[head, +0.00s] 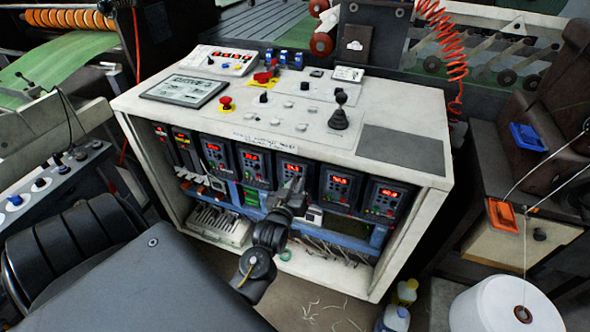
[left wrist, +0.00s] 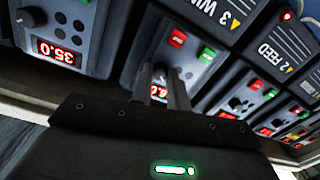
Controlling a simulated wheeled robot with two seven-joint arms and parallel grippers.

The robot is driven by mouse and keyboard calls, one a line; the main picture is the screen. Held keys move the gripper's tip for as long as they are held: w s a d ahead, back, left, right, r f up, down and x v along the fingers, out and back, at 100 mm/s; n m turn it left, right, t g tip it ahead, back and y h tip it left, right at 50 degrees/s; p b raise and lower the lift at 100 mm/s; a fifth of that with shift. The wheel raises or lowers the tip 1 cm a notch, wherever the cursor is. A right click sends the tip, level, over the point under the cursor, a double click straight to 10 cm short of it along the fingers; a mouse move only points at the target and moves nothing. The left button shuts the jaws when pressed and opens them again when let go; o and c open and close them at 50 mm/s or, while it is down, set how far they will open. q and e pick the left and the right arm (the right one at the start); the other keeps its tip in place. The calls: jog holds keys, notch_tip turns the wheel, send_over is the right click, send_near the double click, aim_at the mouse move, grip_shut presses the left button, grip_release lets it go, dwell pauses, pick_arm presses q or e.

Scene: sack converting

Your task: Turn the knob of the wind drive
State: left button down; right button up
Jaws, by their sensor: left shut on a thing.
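The wind drive (head: 293,168) is a dark module with a red display in the row on the cabinet's front, partly covered by my gripper. In the left wrist view the drive (left wrist: 198,55) shows red and green buttons, and the label beside it reads "3 WIN" before it is cut off. My left gripper (head: 294,187) reaches up from below to the drive's face. In the left wrist view its fingers (left wrist: 166,84) are shut on the small dark knob (left wrist: 177,73), which is mostly hidden between them. The drive's display is partly covered by the fingers. My right gripper is not in view.
Similar drives stand close on both sides, one reading 35.0 (left wrist: 62,51) and one labelled "2 FEED" (left wrist: 262,82). The white cabinet (head: 432,178) carries a joystick (head: 339,116) and red stop button (head: 225,102) on top. A white roll (head: 490,305) stands at lower right.

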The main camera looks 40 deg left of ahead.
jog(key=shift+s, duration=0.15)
pick_arm(q)
jog(key=c, duration=1.3)
grip_release()
jog(key=shift+c, duration=0.2)
jog(key=b+v, duration=0.1)
jog(key=v, duration=0.9)
jog(key=shift+s, duration=0.4)
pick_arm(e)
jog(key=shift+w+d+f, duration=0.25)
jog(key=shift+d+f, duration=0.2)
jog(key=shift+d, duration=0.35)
pick_arm(q)
jog(key=shift+d, duration=0.1)
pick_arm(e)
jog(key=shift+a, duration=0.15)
